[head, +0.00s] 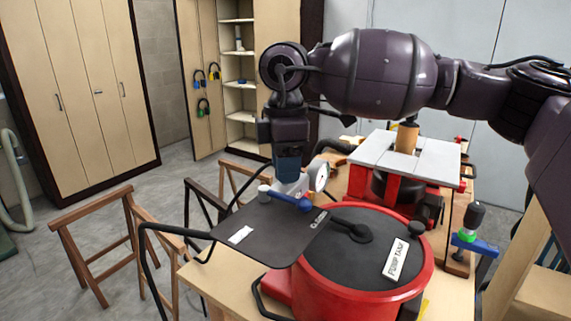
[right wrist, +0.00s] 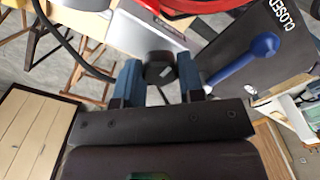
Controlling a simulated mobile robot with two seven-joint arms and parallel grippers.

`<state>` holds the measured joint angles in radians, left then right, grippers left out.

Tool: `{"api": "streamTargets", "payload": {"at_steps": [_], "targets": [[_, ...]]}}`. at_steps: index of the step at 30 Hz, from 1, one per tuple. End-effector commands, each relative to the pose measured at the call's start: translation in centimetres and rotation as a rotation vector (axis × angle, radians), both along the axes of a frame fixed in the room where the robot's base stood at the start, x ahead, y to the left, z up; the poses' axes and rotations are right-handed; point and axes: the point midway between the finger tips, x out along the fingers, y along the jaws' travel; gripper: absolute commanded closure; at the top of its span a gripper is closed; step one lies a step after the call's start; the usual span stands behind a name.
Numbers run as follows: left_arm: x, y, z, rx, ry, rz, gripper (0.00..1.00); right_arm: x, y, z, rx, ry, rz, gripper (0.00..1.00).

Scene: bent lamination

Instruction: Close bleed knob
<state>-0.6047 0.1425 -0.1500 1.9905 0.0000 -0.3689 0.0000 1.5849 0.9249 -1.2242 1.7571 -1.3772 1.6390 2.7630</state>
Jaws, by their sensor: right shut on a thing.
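My right gripper (head: 287,178) points down from above at the fitting beside the red pump tank (head: 420,280). In the right wrist view its two blue fingers (right wrist: 158,84) are shut on a dark round knob (right wrist: 158,67), which looks like the bleed knob. In the head view the fingers hide this knob. A blue lever handle (head: 290,201) lies just below the gripper, over a dark plate (head: 262,228); the lever also shows in the right wrist view (right wrist: 245,60). The plate reads "CLOSED" in the right wrist view. My left gripper is not in view.
The tank's dark lid (head: 370,225) carries a "PUMP TANK" label. A black hose (head: 150,240) loops at the left. Wooden sawhorses (head: 95,240) stand on the floor.

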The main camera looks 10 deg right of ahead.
Motion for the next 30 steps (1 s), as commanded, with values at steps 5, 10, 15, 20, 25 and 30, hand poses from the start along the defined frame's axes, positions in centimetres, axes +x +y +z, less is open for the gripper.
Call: {"api": "streamTargets", "payload": {"at_steps": [5, 10, 15, 20, 25, 30], "targets": [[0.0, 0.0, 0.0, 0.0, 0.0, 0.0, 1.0, 0.1, -0.1, 0.3, 0.002, -0.005, -0.004, 0.88], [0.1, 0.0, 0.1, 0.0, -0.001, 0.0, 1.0, 0.1, -0.1, 0.2, 0.002, -0.004, -0.003, 0.51], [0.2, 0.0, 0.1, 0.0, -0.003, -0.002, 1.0, 0.0, 0.0, 0.1, 0.002, -0.002, -0.001, 0.39], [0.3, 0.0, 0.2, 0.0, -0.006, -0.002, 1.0, 0.0, 0.0, 0.1, 0.001, -0.001, 0.0, 0.39], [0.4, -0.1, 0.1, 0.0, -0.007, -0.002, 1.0, 0.1, 0.0, 1.1, 0.002, -0.002, 0.0, 0.39], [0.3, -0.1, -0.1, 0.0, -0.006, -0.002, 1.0, 0.1, 0.0, 3.8, 0.003, -0.004, -0.001, 0.39]]}}
